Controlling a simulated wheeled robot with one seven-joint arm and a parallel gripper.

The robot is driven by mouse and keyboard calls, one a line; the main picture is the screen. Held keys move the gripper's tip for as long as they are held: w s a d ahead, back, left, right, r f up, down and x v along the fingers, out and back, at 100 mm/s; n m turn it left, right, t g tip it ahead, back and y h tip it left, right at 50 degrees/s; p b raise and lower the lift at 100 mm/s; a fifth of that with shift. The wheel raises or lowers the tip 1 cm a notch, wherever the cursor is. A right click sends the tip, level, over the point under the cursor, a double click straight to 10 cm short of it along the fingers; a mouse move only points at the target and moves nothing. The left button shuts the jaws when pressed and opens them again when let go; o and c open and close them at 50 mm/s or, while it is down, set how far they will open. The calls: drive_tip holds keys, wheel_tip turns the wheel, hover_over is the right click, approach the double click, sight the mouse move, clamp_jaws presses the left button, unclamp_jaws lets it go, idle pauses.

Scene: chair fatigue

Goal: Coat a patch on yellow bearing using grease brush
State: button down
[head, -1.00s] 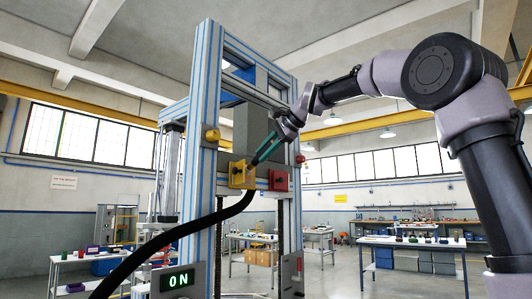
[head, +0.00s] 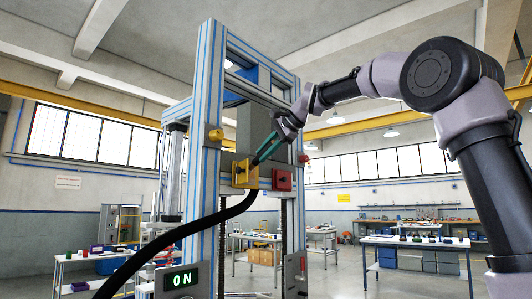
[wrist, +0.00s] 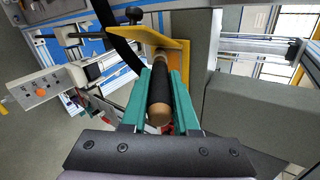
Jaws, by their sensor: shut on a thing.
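The yellow bearing (head: 245,173) is a block on the front of the aluminium test frame. It also shows in the wrist view as a yellow bracket (wrist: 177,57) with a black knob. My gripper (head: 258,159) has teal fingers and is shut on the grease brush, whose dark handle with tan ends (wrist: 158,100) lies between the fingers in the wrist view. The brush points toward the yellow bearing. Its far end is close to the bearing; its bristles are hidden, so I cannot tell whether they touch.
A red block (head: 282,180) sits right of the yellow bearing. A thick black hose (head: 185,230) curves in front of the frame (head: 206,120). A display (head: 182,279) reads ON. Tables with small items (head: 415,241) stand at the back right.

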drive_tip(key=shift+w+a, duration=0.1)
drive_tip(key=shift+a, duration=0.05)
drive_tip(key=w+d, duration=0.5)
drive_tip(key=w, duration=0.1)
drive_tip(key=shift+w, duration=0.25)
idle(0.6)
drive_tip(key=shift+s, duration=0.1)
drive_tip(key=shift+s+a, duration=0.85)
drive_tip(key=shift+s, duration=0.2)
drive_tip(key=shift+s+a, duration=0.8)
drive_tip(key=shift+s, duration=0.3)
drive_tip(key=shift+s+a, duration=0.85)
drive_tip(key=shift+s, duration=0.2)
